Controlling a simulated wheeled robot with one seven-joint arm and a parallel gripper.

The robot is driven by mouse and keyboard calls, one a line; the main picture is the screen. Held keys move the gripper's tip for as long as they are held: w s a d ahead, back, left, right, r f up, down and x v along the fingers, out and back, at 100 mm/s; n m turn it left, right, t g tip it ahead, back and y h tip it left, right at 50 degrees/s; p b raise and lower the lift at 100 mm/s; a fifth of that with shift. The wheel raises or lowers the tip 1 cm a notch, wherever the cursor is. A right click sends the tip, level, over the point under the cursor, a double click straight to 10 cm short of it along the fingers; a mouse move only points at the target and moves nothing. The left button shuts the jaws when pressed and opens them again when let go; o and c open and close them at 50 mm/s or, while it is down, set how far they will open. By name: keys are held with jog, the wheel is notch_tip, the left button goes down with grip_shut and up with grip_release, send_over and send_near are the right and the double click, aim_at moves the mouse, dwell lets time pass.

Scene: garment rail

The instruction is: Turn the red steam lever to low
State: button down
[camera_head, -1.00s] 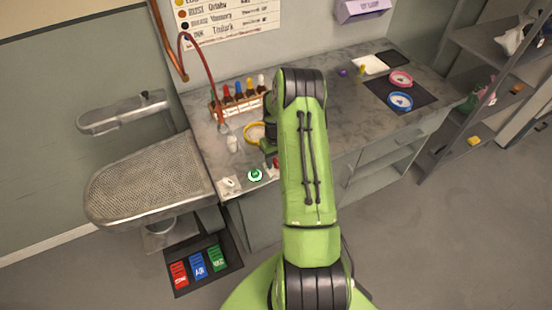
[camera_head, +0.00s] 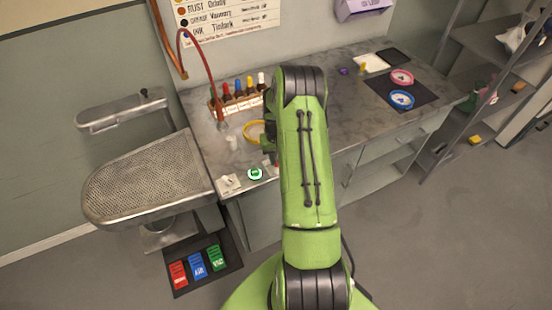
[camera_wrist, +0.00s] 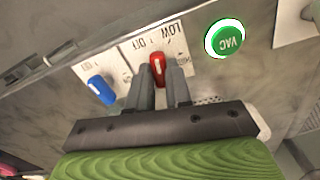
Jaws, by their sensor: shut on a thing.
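The red steam lever (camera_wrist: 157,66) stands on a white plate (camera_wrist: 140,50) with the printed words LOW and OFF in the wrist view. My gripper (camera_wrist: 162,78) has its two grey fingers on either side of the red lever, shut on it. The lever's tip points toward the lettering, nearest the word OFF; its exact setting is hard to tell. In the head view my green arm (camera_head: 305,160) hides most of the lever and the fingers.
A blue lever (camera_wrist: 101,89) is left of the red one. A green VAC button (camera_wrist: 227,39) is to the right. The counter holds several dropper bottles (camera_head: 238,92) in a rack and a yellow ring (camera_head: 253,131). A perforated ironing board (camera_head: 150,180) is at the left.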

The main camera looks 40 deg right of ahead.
jog(key=m+b, duration=0.2)
jog(key=m, duration=0.2)
jog(key=shift+m+b, duration=0.55)
jog(key=shift+m, duration=0.75)
jog(key=c, duration=1)
grip_release()
jog(key=shift+c, duration=0.2)
notch_tip(320, 180, up, 16)
jog(key=p, duration=0.1)
